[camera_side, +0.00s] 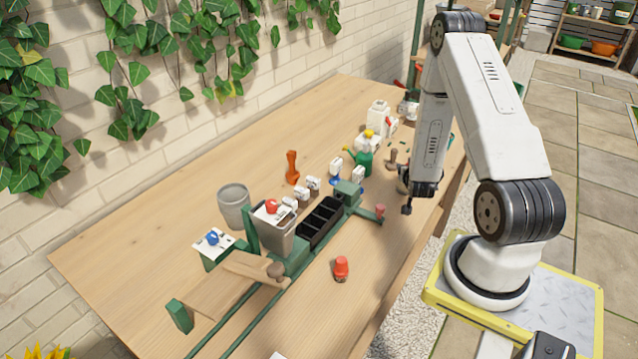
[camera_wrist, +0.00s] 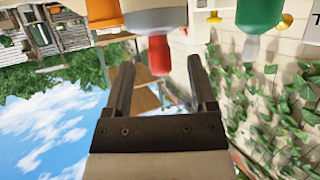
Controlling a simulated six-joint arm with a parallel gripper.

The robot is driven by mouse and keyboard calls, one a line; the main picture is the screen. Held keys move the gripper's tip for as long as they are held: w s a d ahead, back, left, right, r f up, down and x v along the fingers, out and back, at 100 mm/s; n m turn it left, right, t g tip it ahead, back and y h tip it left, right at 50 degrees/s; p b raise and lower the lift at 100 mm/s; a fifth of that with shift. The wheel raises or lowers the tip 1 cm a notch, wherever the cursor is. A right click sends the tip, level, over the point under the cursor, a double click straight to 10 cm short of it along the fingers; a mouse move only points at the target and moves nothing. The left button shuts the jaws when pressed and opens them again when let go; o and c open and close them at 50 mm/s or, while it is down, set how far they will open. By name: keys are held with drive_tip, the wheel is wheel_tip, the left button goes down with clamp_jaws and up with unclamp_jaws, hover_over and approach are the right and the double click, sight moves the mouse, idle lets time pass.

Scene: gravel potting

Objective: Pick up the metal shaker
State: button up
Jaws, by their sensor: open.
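My gripper (camera_side: 407,207) hangs low near the table's right edge in the side view. In the wrist view my gripper (camera_wrist: 160,68) is open, its two dark fingers apart. A pale grey body with a red tip (camera_wrist: 158,55) shows upside down beyond and between the fingers, not held. It may be the metal shaker, but I cannot tell for sure. In the side view a small greyish thing (camera_side: 402,172) is partly hidden behind my gripper, and its shape is unclear.
An orange thing (camera_wrist: 102,12) and a green one (camera_wrist: 262,14) flank the view. The table's front right is mostly clear.

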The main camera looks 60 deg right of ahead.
drive_tip(key=shift+x, duration=1.35)
clamp_jaws()
idle(0.8)
